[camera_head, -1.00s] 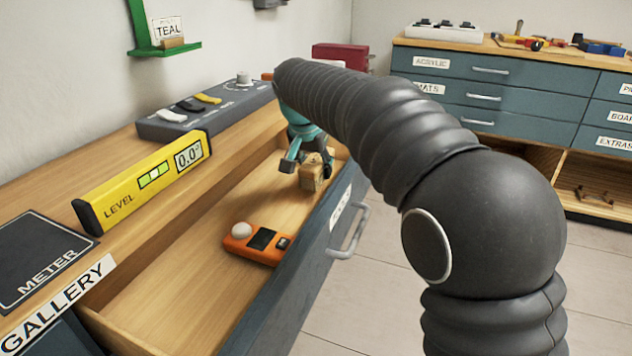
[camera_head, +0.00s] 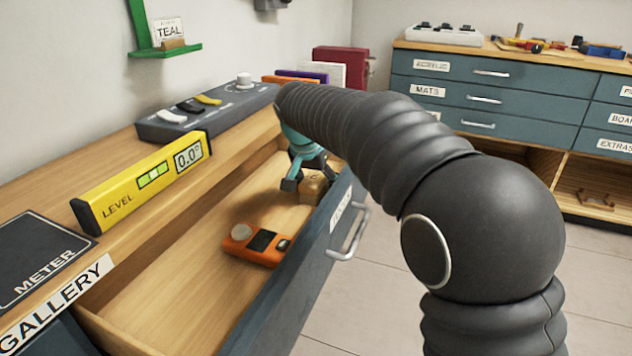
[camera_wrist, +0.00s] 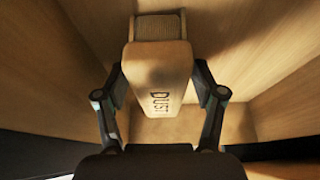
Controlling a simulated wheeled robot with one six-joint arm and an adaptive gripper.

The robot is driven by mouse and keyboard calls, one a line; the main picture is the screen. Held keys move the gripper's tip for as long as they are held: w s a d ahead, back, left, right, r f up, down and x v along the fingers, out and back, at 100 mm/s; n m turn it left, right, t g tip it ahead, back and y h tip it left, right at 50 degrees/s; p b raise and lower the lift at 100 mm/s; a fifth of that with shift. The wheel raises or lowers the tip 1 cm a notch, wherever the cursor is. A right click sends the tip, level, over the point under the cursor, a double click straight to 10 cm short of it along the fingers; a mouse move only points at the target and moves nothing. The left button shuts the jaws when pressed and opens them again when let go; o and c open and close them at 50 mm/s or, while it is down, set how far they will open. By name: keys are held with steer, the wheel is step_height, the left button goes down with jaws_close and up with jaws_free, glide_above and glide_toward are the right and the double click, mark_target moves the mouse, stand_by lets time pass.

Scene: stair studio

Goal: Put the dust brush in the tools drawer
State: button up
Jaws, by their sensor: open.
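The wooden dust brush (camera_head: 314,188), lettered "DUST", is inside the open drawer (camera_head: 180,290) at its far end. In the wrist view the brush (camera_wrist: 160,75) points away from me, between my two fingers. My gripper (camera_head: 308,176) is open around the brush, one finger on each side; narrow gaps show beside its handle. The brush seems to rest on the drawer floor, though my fingers partly hide it in the head view. The label on the drawer front is too slanted to read.
An orange meter (camera_head: 258,244) with a pale knob lies in the drawer. A yellow level (camera_head: 145,185) and a grey switch box (camera_head: 205,112) stand on the counter to the left. The drawer handle (camera_head: 350,235) juts out right. A second drawer cabinet (camera_head: 500,95) stands behind.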

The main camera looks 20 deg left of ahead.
steer(key=shift+r, duration=0.1)
steer(key=p+v, duration=0.1)
steer(key=v, duration=1.1)
steer(key=shift+p, duration=0.3)
steer(key=s+d, duration=0.4)
steer(key=d, duration=0.8)
steer(key=s+d, duration=0.4)
steer(key=d, duration=0.7)
steer(key=s+d+f, duration=0.6)
steer(key=s+d, duration=0.1)
steer(key=s, duration=0.1)
steer(key=s+d+f+t, duration=0.1)
steer(key=s+d+f, duration=0.5)
steer(key=s, duration=0.3)
steer(key=shift+d+f+n, duration=0.25)
steer(key=shift+d+n, duration=0.15)
steer(key=shift+d, duration=0.1)
